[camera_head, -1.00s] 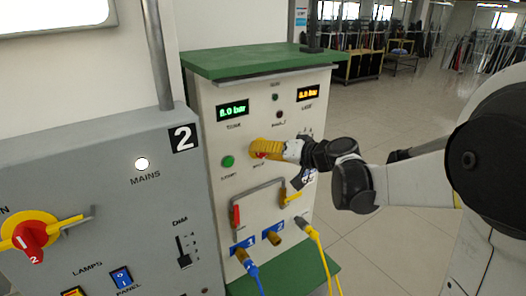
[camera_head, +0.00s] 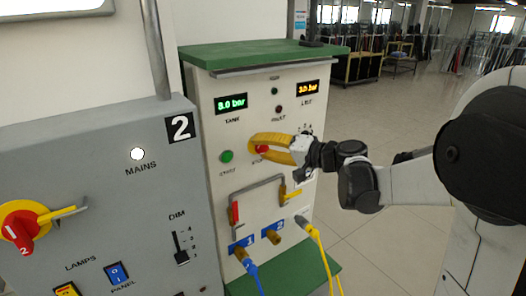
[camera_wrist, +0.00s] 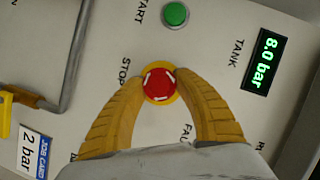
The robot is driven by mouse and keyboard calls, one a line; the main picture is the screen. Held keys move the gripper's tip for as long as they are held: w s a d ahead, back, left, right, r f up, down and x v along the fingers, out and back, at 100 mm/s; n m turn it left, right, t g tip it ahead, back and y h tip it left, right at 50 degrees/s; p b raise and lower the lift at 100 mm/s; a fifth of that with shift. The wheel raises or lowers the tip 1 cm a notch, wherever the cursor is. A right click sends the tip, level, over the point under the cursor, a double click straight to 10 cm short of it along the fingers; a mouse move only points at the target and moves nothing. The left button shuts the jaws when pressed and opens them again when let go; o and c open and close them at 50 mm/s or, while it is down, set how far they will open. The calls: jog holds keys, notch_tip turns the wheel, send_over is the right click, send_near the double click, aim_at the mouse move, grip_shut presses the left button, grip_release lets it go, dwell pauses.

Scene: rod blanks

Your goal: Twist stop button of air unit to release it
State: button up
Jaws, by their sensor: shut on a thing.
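The air unit (camera_head: 263,112) is a white cabinet with a green top. Its red stop button (camera_wrist: 160,84), on a yellow ring with white marks on its face, sits beside the STOP lettering in the wrist view. In the head view the button (camera_head: 262,149) shows between the fingers. My gripper (camera_wrist: 161,80) has its two yellow ribbed fingers bowed around the button, tips against opposite sides of it. In the head view my gripper (camera_head: 252,147) reaches in from the right, with the fingers one above the other.
A green start button (camera_head: 226,156) is close to the left of the fingers. A metal handle frame (camera_head: 257,187), a yellow lever (camera_head: 291,196) and hose fittings (camera_head: 274,238) lie below. A grey electrical cabinet (camera_head: 80,150) stands at left.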

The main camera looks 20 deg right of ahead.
jog(key=shift+w+m+y+b, duration=0.1)
jog(key=shift+m+y+b, duration=0.6)
jog(key=shift+m, duration=0.5)
jog(key=shift+r+t, duration=0.15)
jog(key=shift+t, duration=0.15)
jog(key=o, duration=1.2)
jog(key=shift+w, duration=0.1)
jog(key=v, duration=1.2)
